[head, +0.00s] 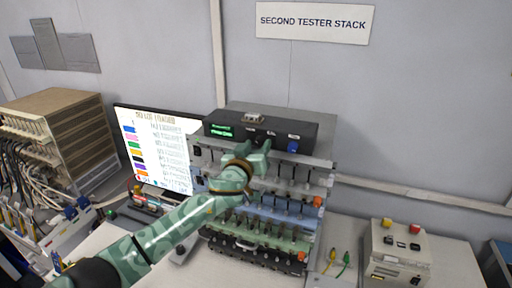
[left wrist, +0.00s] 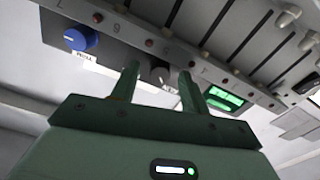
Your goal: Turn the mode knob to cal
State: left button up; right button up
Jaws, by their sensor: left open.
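My left gripper (head: 252,152) is open in front of the black unit (head: 308,133) on top of the tester stack. In the left wrist view its two fingers (left wrist: 158,72) stand apart, with a dark grey knob (left wrist: 160,76) showing between and beyond them; I cannot tell whether they touch it. A blue knob (left wrist: 81,38) with a white label sits to the left on the same panel and also shows in the head view (head: 293,146). The labels are too small or blurred to read, so I cannot tell which knob is the mode knob or its setting. My right gripper is out of view.
A green display (left wrist: 224,97) is on the panel. Below the unit are rows of cell slots (head: 275,210) with levers. A lit monitor (head: 160,150) stands left, a brown rack (head: 62,125) with cables farther left. A control box (head: 398,250) with red and yellow buttons stands right.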

pick_arm(q)
grip_shut()
jog(key=c, duration=1)
grip_release()
jog(key=shift+m, duration=0.3)
jog(key=c, duration=1)
grip_release()
jog(key=shift+m, duration=0.6)
jog(key=c, duration=1)
grip_release()
jog(key=shift+m+p, duration=0.55)
jog(key=shift+m, duration=1.95)
jog(key=c, duration=1)
grip_release()
jog(key=c, duration=1)
grip_release()
grip_release()
jog(key=shift+s, duration=0.1)
